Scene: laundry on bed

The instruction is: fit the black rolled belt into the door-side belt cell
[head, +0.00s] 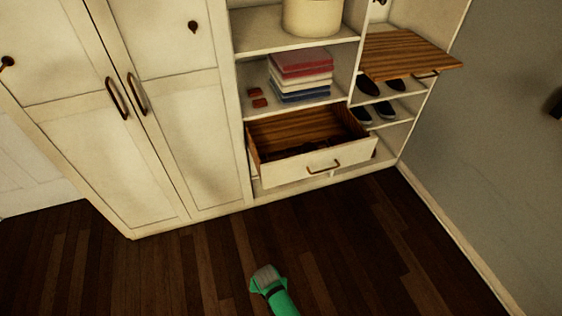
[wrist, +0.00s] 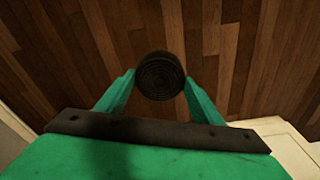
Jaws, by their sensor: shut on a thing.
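My gripper (wrist: 159,85) is shut on the black rolled belt (wrist: 159,72) in the wrist view. The roll's spiral end faces the camera, with one green finger on each side of it. In the head view, my green arm's end (head: 266,279) is low in the middle, in front of the open drawer and well apart from it; the belt cannot be made out there. The pulled-out drawer (head: 323,167) has wood-toned inner walls and dark items low inside. The separate belt cells are too dark and small to tell apart.
Tall cream wardrobe doors (head: 190,140) stand left of the drawer. Folded clothes (head: 301,75) lie on the shelf above it. A wooden pull-out board (head: 410,54) juts out at upper right, above shoes (head: 386,109). The dark plank floor (head: 180,275) in front is clear.

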